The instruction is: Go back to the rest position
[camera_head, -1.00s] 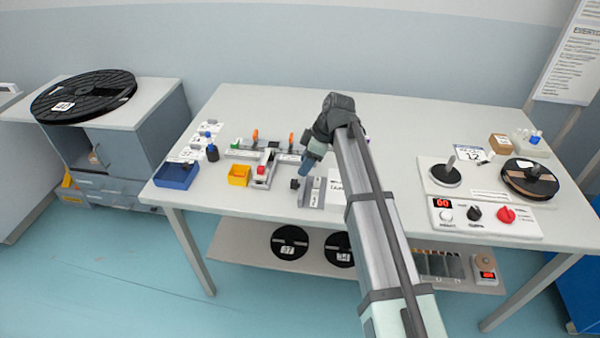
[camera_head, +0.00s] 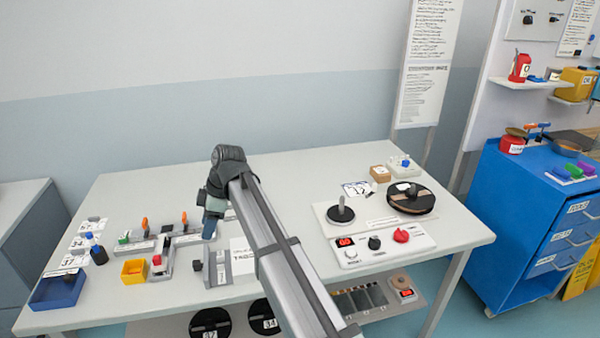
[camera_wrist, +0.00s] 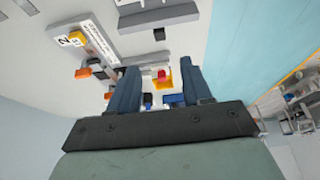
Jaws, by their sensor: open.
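My gripper (camera_wrist: 156,88) shows in the wrist view with its two dark blue fingers apart and nothing between them. In the head view my gripper (camera_head: 209,228) hangs above the left part of the white table (camera_head: 330,172), fingers pointing down. It is close to the grey fixture rail and a small grey block (camera_head: 217,268). Whether it touches either cannot be told. My arm runs from it to the lower right and hides part of the table. A yellow bin (camera_head: 134,271) and a blue bin (camera_head: 57,289) stand left of it.
On the right are a rewind unit (camera_head: 382,246) with a red knob and a black reel (camera_head: 411,198). Two reels (camera_head: 211,323) sit on the lower shelf. A blue cabinet (camera_head: 520,225) stands right of the table. The table's back middle is clear.

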